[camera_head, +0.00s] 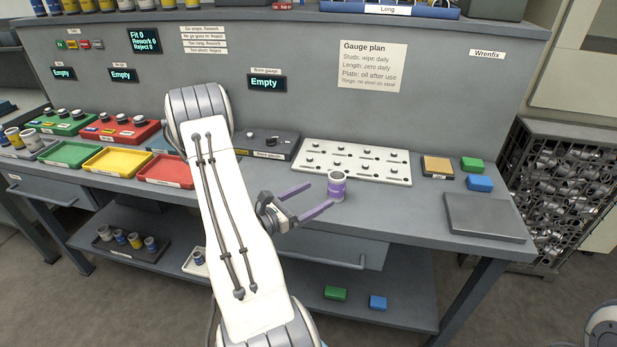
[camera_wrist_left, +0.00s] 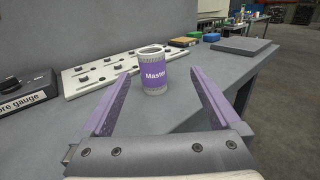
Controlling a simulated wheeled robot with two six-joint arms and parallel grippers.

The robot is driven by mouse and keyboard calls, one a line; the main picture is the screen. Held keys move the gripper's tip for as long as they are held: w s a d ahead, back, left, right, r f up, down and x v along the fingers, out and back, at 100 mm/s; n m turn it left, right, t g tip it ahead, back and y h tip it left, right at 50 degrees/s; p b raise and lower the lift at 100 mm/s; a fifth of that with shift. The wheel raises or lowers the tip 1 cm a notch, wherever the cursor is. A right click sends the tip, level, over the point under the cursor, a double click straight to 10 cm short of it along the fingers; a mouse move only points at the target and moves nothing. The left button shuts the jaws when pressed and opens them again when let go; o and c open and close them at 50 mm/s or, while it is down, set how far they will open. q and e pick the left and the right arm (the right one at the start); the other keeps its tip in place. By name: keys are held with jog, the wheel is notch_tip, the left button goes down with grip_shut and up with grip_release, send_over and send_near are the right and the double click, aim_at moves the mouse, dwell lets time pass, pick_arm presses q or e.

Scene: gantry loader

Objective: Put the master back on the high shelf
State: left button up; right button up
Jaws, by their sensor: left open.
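The master (camera_head: 337,186) is a small grey cylinder with a purple band, upright on the bench top just in front of the white pegged plate. In the left wrist view the master (camera_wrist_left: 153,71) shows the label "Master". My left gripper (camera_head: 311,201) is open, its purple fingers pointing at the master. The high shelf (camera_head: 300,14) runs along the top of the bench's back panel. My right gripper is not in view.
The white pegged plate (camera_head: 352,161) lies behind the master, with the bore gauge box (camera_head: 268,143) to its left. Green (camera_head: 472,164) and blue (camera_head: 479,183) blocks and a flat grey plate (camera_head: 486,216) are to the right. Coloured trays (camera_head: 117,162) line the left. The high shelf carries several items.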

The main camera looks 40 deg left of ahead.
aim_at(330, 185)
pick_arm(q)
jog(key=w+p, duration=0.1)
jog(key=w, duration=0.4)
jog(key=shift+a, duration=0.2)
jog(key=shift+w+f+p, duration=0.2)
jog(key=shift+w, duration=0.7)
jog(key=shift+w+f+p, duration=0.2)
jog(key=shift+w, duration=0.7)
jog(key=shift+w+f+p, duration=0.2)
jog(key=shift+w, duration=0.7)
jog(key=shift+r, duration=0.1)
grip_shut()
